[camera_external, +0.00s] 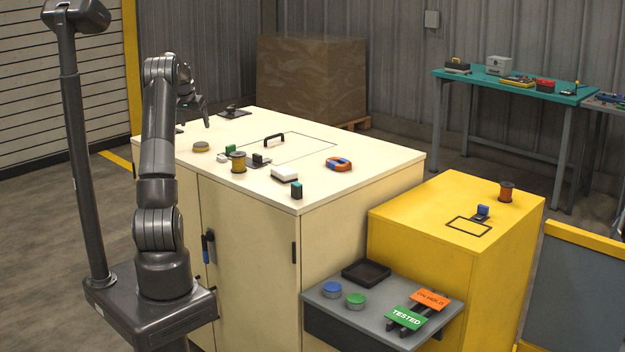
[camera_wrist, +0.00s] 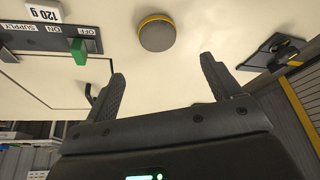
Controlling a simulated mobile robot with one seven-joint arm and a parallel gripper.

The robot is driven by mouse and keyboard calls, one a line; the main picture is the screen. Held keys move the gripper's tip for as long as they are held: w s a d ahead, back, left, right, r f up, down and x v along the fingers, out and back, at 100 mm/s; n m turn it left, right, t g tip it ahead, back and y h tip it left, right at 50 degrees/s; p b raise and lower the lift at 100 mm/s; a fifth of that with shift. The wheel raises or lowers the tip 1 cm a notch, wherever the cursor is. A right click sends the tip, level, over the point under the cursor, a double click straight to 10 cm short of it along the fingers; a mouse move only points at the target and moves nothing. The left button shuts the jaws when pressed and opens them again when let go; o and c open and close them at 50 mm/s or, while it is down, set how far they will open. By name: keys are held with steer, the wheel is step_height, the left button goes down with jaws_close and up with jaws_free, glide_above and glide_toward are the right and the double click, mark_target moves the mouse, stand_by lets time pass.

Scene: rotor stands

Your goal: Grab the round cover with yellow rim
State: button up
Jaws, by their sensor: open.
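The round cover (camera_external: 201,147) lies on the cream cabinet top, near its left edge in the external view. In the wrist view the cover (camera_wrist: 156,34) has a grey-brown top and a yellow rim, and lies flat. My gripper (camera_wrist: 163,72) is open and empty, its two dark fingers spread. The cover shows beyond the fingertips, roughly in line with the gap between them, and is apart from them. In the external view my gripper (camera_external: 205,112) hangs above the left part of the cabinet top, partly hidden by my arm.
A green switch (camera_wrist: 78,52) and a white 120 g block (camera_wrist: 44,11) are left of the cover in the wrist view. A dark plate (camera_wrist: 272,55) lies right. The cabinet top also holds a spool (camera_external: 238,162), a black handle (camera_external: 274,138) and a blue-orange ring (camera_external: 339,164).

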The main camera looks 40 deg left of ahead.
mark_target(200, 143)
steer(key=x, duration=0.4)
steer(key=shift+d, duration=0.1)
steer(key=x, duration=0.5)
steer(key=shift+s+d+f, duration=0.1)
steer(key=shift+s+f, duration=0.05)
steer(key=shift+f, duration=0.35)
steer(key=shift+c, duration=0.2)
steer(key=shift+r, duration=0.1)
steer(key=c, duration=1.1)
steer(key=shift+r, duration=0.1)
